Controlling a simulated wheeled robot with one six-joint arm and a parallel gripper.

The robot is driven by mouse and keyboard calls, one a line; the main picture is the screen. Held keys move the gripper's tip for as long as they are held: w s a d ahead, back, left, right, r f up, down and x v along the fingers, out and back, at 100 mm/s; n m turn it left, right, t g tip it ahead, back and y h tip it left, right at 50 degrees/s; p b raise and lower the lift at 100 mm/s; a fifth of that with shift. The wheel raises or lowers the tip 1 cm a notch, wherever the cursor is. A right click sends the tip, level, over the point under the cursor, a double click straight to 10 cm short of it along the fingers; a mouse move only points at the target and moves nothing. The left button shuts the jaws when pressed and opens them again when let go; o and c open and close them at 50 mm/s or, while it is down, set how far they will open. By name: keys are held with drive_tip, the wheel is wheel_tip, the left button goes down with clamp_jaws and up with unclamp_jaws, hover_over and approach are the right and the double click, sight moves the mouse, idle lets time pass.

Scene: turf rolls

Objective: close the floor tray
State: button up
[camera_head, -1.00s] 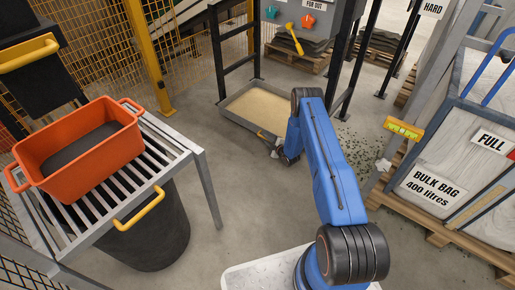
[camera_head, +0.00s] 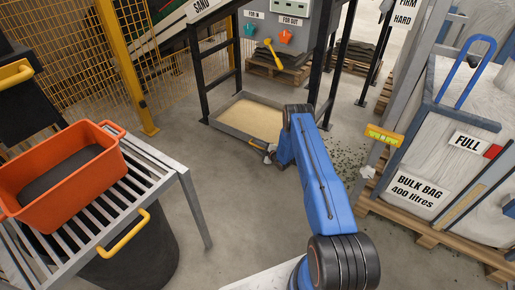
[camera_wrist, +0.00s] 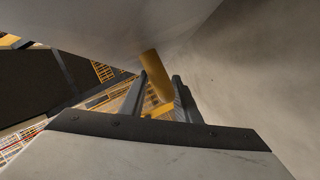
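The floor tray (camera_head: 228,132) is a shallow grey tray of pale sand on the floor at the foot of a black frame. The sand is exposed; I cannot tell how far the tray stands out from the frame. It has a yellow handle (camera_head: 257,145) on its near side. My gripper (camera_head: 270,153) is low at that handle, partly hidden by my blue arm. In the wrist view, the two fingers of my gripper (camera_wrist: 159,80) stand apart, with a yellow bar (camera_wrist: 153,65) at and between their tips. I cannot tell whether they touch it.
An orange bin (camera_head: 62,173) sits on a slatted metal stand (camera_head: 170,174) at left, with a black tub (camera_head: 135,255) below. A bulk bag (camera_head: 440,135) on a pallet stands at right. Green crumbs (camera_head: 348,160) litter the floor right of my arm. Floor left of the tray is clear.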

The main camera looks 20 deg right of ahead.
drive_tip(key=v, duration=1.7)
drive_tip(key=shift+s, duration=0.2)
drive_tip(key=shift+r, duration=0.1)
